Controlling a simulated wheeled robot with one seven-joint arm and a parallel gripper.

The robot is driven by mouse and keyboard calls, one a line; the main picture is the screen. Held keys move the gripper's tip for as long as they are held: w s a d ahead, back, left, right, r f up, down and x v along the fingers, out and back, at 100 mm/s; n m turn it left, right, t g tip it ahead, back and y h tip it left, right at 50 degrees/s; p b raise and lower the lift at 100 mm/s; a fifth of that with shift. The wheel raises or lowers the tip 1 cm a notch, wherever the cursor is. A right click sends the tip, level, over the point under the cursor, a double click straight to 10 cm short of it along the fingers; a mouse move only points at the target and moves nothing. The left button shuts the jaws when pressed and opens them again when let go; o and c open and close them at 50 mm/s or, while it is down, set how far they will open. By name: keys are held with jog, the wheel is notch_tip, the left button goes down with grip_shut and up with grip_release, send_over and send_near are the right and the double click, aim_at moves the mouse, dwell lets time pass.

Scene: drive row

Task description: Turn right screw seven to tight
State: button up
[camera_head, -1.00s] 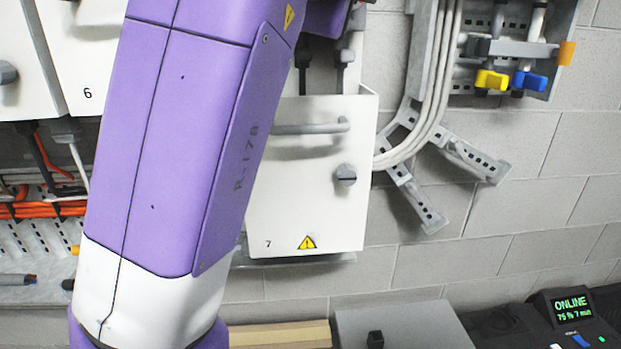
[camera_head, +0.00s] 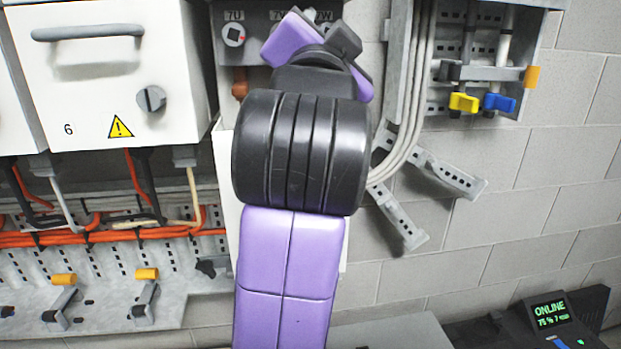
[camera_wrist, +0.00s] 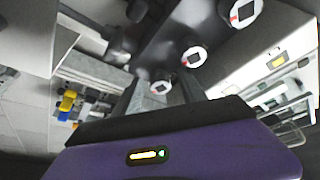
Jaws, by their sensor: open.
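Three round white screws sit in a grey terminal strip (camera_head: 228,60) above cabinet 7, under the labels 7U, 7V and 7W. Screw 7U (camera_head: 234,34) is clear, with a dark slot and a red mark at its right. The right screw, 7W (camera_head: 329,28), is mostly hidden behind my gripper (camera_head: 343,42). In the wrist view all three screws show, with 7W (camera_wrist: 160,88) nearest the yellow and blue handles; its red mark is too small to read. My gripper is open and empty in front of the strip. Its fingertips are unclear, and I see no contact.
Cabinet 6 (camera_head: 105,85), with a handle and knob, projects left of the strip. Yellow (camera_head: 463,102) and blue (camera_head: 498,103) handles sit at the right. Orange cables (camera_head: 90,238) run below cabinet 6. My arm hides most of cabinet 7.

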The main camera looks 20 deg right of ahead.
jog(key=s+a+f+n+t+y+p, duration=0.2)
jog(key=s+a+n+t+y+p, duration=0.2)
jog(key=s+a+n+t+y, duration=0.65)
jog(key=s+d+f+n+g+y+b, duration=0.1)
jog(key=s+f+n+g+y, duration=0.1)
jog(key=f, duration=0.9)
jog(key=s+f+n+g+y+b, duration=0.2)
jog(key=f+n+g, duration=0.2)
jog(key=f, duration=0.8)
jog(key=shift+s+d+n+b, duration=0.2)
jog(key=shift+d+n+b, duration=0.15)
jog(key=shift+n, duration=0.8)
jog(key=shift+y, duration=0.25)
